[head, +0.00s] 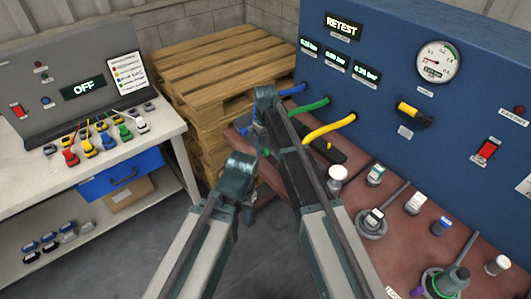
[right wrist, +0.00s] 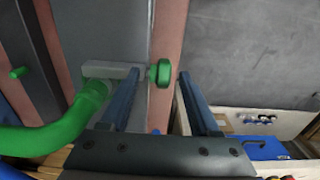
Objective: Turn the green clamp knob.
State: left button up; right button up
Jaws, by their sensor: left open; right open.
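The green clamp knob (right wrist: 163,72) shows in the right wrist view, on the end of a grey clamp block (right wrist: 108,70) beside a green hose (right wrist: 60,135). My right gripper (right wrist: 158,76) is open, its two fingertips on either side of the knob in that picture. I cannot tell if the knob is fully between the fingers, and no contact shows. In the head view my right gripper (head: 266,92) reaches to the near end of the hoses, and its arm covers much of the clamp area. My left gripper (head: 237,176) is open and empty, lower and to the left.
Blue, green (head: 312,105) and yellow (head: 335,127) hoses come out of the blue panel (head: 385,65). Several fittings stand on the red-brown bench (head: 385,165). Wooden pallets (head: 205,62) are stacked behind. A white workbench (head: 160,122) with connectors stands left, with floor between.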

jog(key=shift+f, duration=0.15)
grip_shut()
jog(key=shift+s, duration=0.15)
jog(key=shift+s+d+f+t+y, duration=0.15)
jog(key=shift+s+t+y, duration=0.1)
jog(key=shift+t+y, duration=0.2)
jog(key=shift+s+d+f+t+y+b, duration=0.15)
jog(key=shift+s+t+y+b, duration=0.1)
jog(key=shift+t+y+b, duration=0.55)
jog(key=shift+s+d+f+t+y+b, duration=0.1)
jog(key=shift+t+y+b, duration=0.15)
jog(key=shift+t+b, duration=0.3)
jog(key=shift+d+t+y+b, duration=0.1)
jog(key=shift+t+y+b, duration=0.1)
jog(key=shift+t+b, duration=0.3)
jog(key=shift+t+y+b, duration=0.4)
jog(key=shift+t+b, duration=0.05)
jog(key=shift+t, duration=0.05)
